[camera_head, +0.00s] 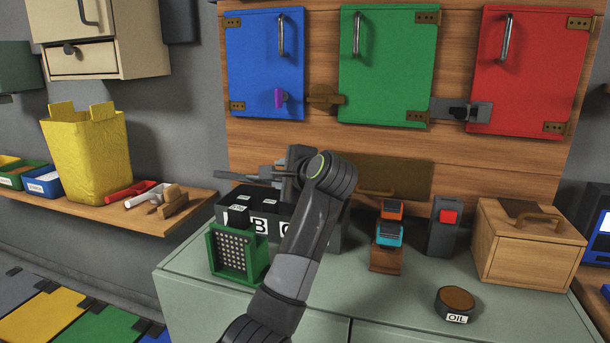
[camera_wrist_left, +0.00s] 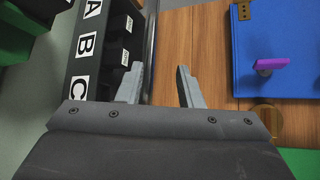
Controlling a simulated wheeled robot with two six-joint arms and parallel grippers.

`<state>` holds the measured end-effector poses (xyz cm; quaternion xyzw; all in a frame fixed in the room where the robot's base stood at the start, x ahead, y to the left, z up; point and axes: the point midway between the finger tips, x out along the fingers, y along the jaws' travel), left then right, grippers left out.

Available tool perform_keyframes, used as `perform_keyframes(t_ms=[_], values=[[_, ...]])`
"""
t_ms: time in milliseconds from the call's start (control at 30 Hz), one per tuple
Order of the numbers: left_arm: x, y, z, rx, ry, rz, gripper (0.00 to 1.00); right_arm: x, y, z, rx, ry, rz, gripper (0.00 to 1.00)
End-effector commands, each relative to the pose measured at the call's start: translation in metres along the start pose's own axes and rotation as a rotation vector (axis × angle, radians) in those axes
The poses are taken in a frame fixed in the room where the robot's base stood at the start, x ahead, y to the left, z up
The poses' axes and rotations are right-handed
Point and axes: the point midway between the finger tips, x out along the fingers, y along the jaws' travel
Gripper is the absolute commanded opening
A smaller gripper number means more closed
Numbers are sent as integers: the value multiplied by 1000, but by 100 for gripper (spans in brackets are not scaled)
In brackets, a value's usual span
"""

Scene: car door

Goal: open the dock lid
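No lid is marked as the dock lid, so I cannot tell which one it is. A flat brown panel (camera_head: 405,178) with a handle (camera_head: 376,191) lies against the wooden back wall, partly hidden behind my arm. A wooden box (camera_head: 528,250) with a handle on its top stands at the right, looking closed. My left gripper (camera_head: 240,175) points left above the black block marked with letters (camera_head: 262,222), apart from the panel. In the left wrist view the gripper (camera_wrist_left: 160,72) is open and empty, with the block's A, B, C labels (camera_wrist_left: 85,50) beside it. My right gripper is not in view.
Blue (camera_head: 262,60), green (camera_head: 385,65) and red (camera_head: 525,70) doors hang closed above. A green grille holder (camera_head: 235,252), an orange-and-blue stack (camera_head: 389,235), a red-button box (camera_head: 444,225) and an oil tin (camera_head: 455,303) stand on the bench. The front right bench is mostly clear.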

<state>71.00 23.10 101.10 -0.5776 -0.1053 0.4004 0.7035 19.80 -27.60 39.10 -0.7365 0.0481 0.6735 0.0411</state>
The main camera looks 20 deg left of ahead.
Motion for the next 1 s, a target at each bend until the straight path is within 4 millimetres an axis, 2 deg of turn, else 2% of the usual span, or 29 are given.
perform_keyframes(t_ms=[33, 300, 500, 700, 1000], values=[[-14, 0, -2, -3, 7, -1, 33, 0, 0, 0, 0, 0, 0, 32], [-81, -1, -2, -4, 7, -2, 33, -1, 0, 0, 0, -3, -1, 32], [-122, 0, -1, -1, 6, 0, 33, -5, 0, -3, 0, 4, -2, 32], [-144, 0, -1, -1, 3, 1, 33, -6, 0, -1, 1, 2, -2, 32], [-148, 0, 0, 0, 1, 1, 33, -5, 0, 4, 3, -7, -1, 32]])
